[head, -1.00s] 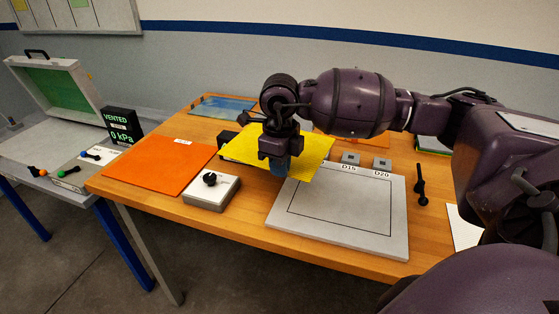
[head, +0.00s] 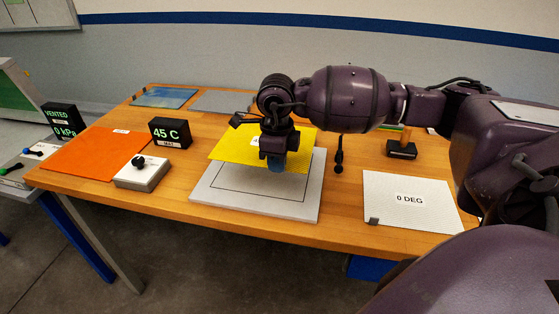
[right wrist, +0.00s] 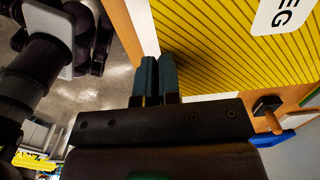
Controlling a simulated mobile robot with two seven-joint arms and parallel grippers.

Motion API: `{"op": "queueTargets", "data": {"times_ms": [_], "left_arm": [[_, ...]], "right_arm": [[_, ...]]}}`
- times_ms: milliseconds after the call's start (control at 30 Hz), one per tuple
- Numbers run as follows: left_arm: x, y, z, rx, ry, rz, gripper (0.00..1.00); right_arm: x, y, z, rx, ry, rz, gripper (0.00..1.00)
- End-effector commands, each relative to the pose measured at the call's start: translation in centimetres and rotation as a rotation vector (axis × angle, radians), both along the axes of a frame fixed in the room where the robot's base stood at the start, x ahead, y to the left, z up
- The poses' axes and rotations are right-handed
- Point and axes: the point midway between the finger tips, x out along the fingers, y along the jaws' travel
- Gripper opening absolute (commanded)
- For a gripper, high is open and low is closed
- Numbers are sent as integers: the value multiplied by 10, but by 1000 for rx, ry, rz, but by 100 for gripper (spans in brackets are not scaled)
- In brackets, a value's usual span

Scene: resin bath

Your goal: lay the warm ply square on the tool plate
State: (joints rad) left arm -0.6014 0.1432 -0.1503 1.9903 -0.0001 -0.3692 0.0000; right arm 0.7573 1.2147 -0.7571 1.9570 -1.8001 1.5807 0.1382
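The yellow ply square (head: 232,150) is in my right gripper (head: 277,163), held by its near edge. It appears above the back part of the tool plate (head: 240,205), a pale grey slab with a black outline. The plate's front part shows bare; its back is hidden under the ply and my arm. In the right wrist view the dark teal fingers (right wrist: 155,78) are close together at the ribbed ply's edge (right wrist: 215,50), with a white label partly seen. Whether the ply touches the plate I cannot tell. My left gripper is not in view.
Left of the plate are a white knob box (head: 143,173), a "45 C" display (head: 171,133) and an orange mat (head: 90,152). A white "0 DEG" sheet (head: 400,225) lies at right. A blue sheet (head: 163,97) and a grey sheet (head: 222,102) lie behind.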

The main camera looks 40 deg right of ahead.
Motion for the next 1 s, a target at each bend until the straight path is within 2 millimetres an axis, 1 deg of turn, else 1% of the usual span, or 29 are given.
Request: {"op": "queueTargets", "data": {"times_ms": [200, 467, 633, 767, 1000], "left_arm": [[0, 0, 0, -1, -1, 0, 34], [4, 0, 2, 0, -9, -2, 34], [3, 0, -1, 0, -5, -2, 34], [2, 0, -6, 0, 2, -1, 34], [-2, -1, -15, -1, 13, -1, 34]], "right_arm": [[4, 2, 0, 0, 0, 70, 0], [3, 2, 0, 0, 0, 74, 0], [3, 2, -2, 0, 0, 74, 0], [3, 2, -9, 0, 1, 74, 0], [3, 2, -32, -1, 4, 74, 0]]}}
